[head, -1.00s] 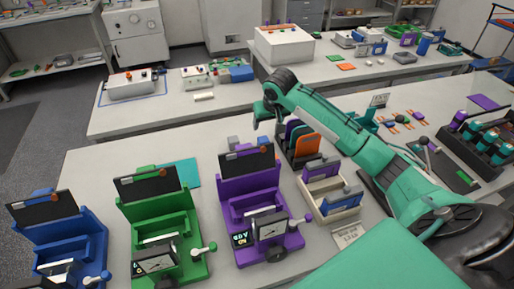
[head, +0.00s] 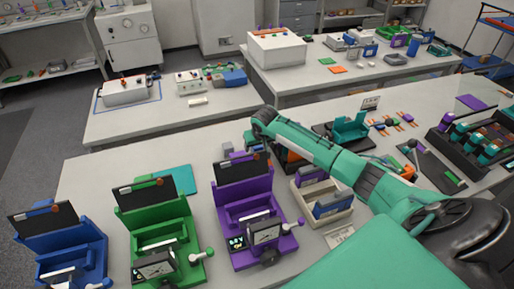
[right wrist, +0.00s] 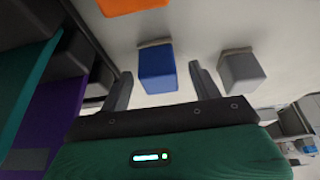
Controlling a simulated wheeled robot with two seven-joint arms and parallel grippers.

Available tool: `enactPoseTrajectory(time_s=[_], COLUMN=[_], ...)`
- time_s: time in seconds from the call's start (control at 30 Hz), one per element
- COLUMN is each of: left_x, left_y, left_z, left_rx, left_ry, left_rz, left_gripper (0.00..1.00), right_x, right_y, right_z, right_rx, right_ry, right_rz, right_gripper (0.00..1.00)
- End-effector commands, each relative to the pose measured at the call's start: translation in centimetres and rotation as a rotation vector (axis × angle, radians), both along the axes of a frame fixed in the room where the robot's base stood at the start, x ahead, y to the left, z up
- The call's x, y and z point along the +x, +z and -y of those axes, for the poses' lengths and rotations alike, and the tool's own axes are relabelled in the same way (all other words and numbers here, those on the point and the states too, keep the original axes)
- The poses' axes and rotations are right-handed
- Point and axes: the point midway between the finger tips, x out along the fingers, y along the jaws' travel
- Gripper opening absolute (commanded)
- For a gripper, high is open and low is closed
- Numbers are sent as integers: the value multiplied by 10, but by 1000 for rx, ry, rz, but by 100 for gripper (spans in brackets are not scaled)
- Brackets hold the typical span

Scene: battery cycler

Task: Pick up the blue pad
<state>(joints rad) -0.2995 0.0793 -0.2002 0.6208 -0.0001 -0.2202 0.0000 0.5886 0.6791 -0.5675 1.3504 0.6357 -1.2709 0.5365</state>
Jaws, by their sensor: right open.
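The blue pad (right wrist: 157,68) is a small blue block on the pale bench in the right wrist view. It appears between the fingers of my right gripper (right wrist: 160,72), which is open and empty. The pad looks a little beyond the fingertips, and I cannot tell the exact gap. In the head view my right gripper (head: 254,146) is low behind the purple cycler (head: 247,207), with its fingers mostly hidden. I cannot make out the blue pad for certain there. My left gripper is not in view.
A grey block (right wrist: 240,70) lies to the right of the pad, and an orange piece (right wrist: 133,5) is at the top edge. The green cycler (head: 160,225) and blue cycler (head: 62,245) stand left. A pale tray (head: 325,213) stands right of the purple cycler.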

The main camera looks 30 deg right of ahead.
Motion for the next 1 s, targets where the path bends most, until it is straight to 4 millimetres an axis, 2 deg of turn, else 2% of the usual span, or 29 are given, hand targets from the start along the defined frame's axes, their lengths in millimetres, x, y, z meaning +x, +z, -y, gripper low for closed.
enactPoseTrajectory(time_s=[0.3,0.37,0.57,0.87,1.0], left_x=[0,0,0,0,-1], left_y=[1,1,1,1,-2], left_z=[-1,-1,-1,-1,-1], left_rx=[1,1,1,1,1], left_ry=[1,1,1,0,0], left_rz=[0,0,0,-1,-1], left_gripper=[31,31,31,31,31], right_x=[2,2,2,2,3], right_y=[-5,-5,-5,-3,5], right_z=[0,1,1,1,1], right_rx=[-1,-1,0,-1,0], right_ry=[1,1,1,1,0], right_rz=[1,0,0,1,3], right_gripper=[64,54,15,15,14])
